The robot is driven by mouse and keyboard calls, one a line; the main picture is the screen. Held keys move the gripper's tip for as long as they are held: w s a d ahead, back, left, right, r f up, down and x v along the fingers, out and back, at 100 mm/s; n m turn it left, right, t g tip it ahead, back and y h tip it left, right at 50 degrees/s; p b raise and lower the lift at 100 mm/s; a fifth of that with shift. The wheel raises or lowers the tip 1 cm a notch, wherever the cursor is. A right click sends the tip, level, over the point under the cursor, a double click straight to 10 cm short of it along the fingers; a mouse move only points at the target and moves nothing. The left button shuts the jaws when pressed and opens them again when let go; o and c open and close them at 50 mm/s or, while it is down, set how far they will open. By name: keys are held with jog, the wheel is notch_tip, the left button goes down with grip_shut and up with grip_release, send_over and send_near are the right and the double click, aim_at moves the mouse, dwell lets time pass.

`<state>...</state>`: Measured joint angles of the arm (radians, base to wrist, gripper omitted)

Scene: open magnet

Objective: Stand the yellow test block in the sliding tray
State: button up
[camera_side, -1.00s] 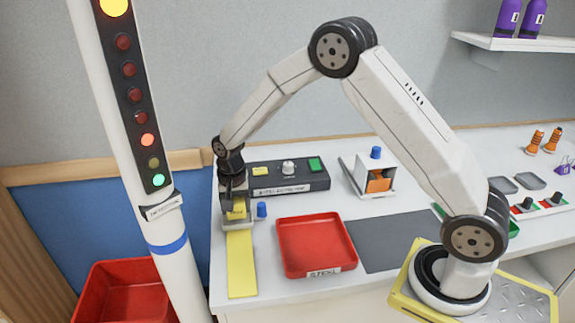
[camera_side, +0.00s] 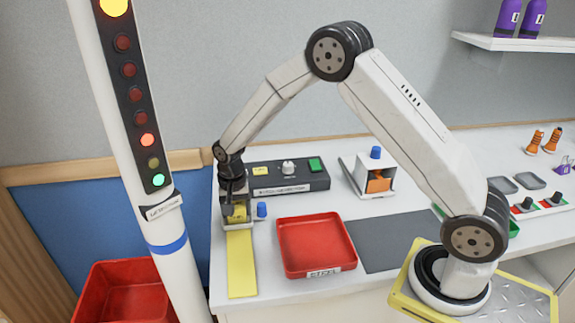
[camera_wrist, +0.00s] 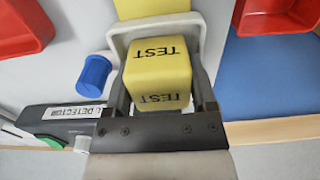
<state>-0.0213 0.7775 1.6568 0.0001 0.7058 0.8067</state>
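The yellow test block (camera_wrist: 158,72), with TEST printed on two faces, is upright between the fingers of my gripper (camera_wrist: 162,98) in the wrist view. My gripper appears shut on it, one finger along each side. The white sliding tray (camera_wrist: 113,40) surrounds the block on the visible sides, at the end of a yellow strip (camera_side: 241,265). In the side view my gripper (camera_side: 235,198) points down over the tray, and the block (camera_side: 239,213) is partly covered by it. The block's underside is hidden, so I cannot tell whether it touches the tray floor.
A blue cylinder (camera_side: 262,210) stands close right of the tray. A dark detector box (camera_side: 287,178) with a green button lies behind. A red bin (camera_side: 350,262) lies to the right, beside a grey mat (camera_side: 398,242). A lamp post (camera_side: 160,225) stands at left.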

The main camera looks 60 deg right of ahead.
jog(key=shift+r, duration=0.1)
jog(key=shift+r, duration=3.85)
jog(key=s+d+n+t, duration=0.1)
jog(key=s+n, duration=0.8)
jog(key=s, duration=1.1)
jog(key=shift+s+r+t, duration=0.35)
jog(key=shift+r+t, duration=0.05)
jog(key=shift+t, duration=0.4)
